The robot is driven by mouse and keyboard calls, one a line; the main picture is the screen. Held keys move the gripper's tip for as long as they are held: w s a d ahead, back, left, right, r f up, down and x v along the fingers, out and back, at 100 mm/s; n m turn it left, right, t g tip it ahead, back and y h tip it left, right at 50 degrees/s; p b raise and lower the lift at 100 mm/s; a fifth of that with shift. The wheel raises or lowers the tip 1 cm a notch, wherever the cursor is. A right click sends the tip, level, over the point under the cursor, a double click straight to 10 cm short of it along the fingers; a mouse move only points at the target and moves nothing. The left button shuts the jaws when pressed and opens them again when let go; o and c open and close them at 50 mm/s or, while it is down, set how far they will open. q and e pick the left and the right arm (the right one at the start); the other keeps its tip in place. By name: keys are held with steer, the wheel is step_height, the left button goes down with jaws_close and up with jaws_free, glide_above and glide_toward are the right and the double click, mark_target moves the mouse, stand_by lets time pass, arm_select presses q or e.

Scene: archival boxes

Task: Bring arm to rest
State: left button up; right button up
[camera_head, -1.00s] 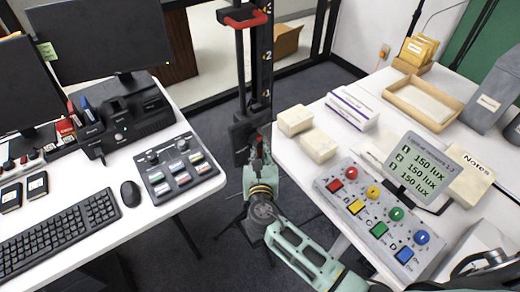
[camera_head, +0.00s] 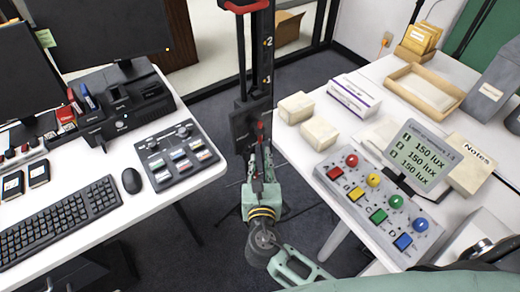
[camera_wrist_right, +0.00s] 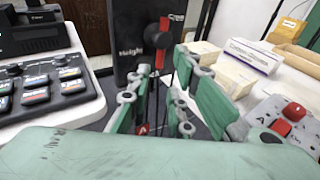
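My right gripper (camera_head: 260,150) is in front of the black column in the middle of the head view, in the gap between the two tables. In the right wrist view my right gripper (camera_wrist_right: 157,100) has its green fingers apart, with nothing seen held between them. Beyond the fingertips is a black box marked "Height" (camera_wrist_right: 130,50) with a red lever (camera_wrist_right: 162,48). The lever also shows just above the gripper in the head view (camera_head: 261,131); it looks apart from the fingers. My left gripper is not in view.
The left desk holds a keyboard (camera_head: 60,222), a mouse (camera_head: 131,181) and a control panel (camera_head: 176,157). The right table holds white boxes (camera_head: 319,134), a panel of coloured buttons (camera_head: 345,203), a lux display (camera_head: 420,155) and a wooden tray (camera_head: 457,104). Dark floor lies between.

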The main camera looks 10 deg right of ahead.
steer(key=shift+v, duration=1)
steer(key=s+d+f+m+g+y, duration=0.1)
steer(key=s+d+f+m+g, duration=0.2)
steer(key=f, duration=0.8)
steer(key=s+f+m+g, duration=0.2)
steer(key=s+f+m, duration=0.2)
steer(key=f, duration=0.6)
steer(key=s+d+f+m+g+y, duration=0.1)
steer(key=s+d+f+m+g, duration=0.2)
steer(key=f, duration=0.8)
steer(key=s+d+f+m+g, duration=0.2)
steer(key=s+f+m, duration=0.3)
steer(key=s, duration=0.5)
steer(key=s+d+f+m+g+y, duration=0.1)
steer(key=s+d+f+m+g, duration=0.1)
steer(key=s+f+m, duration=0.4)
steer(key=s+d+f+m+g, duration=0.2)
steer(key=s+f+m, duration=0.4)
steer(key=s, duration=0.8)
steer(key=m, duration=0.3)
steer(key=shift+m+g+y, duration=0.3)
steer(key=shift+m+g, duration=0.1)
